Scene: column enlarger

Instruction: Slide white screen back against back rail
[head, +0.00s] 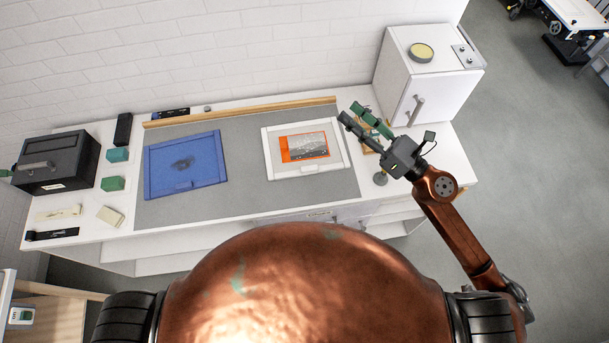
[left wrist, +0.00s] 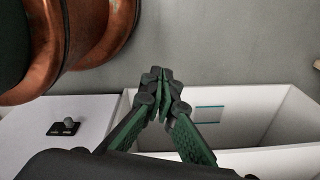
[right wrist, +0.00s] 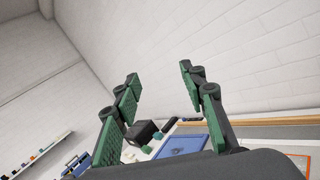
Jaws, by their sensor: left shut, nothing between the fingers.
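The white screen (head: 266,154) is a flat white-framed panel with an orange-bordered picture on it. It lies on the right part of the grey mat (head: 235,190). The back rail (head: 240,111) is a wooden strip along the mat's far edge, with a strip of bare mat between it and the screen. My right gripper (head: 349,110) is open and empty, above the counter right of the screen; its spread fingers also show in the right wrist view (right wrist: 158,75).
A blue screen (head: 185,180) lies on the mat's left part. A black box (head: 57,165) and green blocks (head: 113,184) stand at the left. A white cabinet (head: 400,75) stands at the back right, near my right gripper. A small wooden item lies partly hidden under that gripper.

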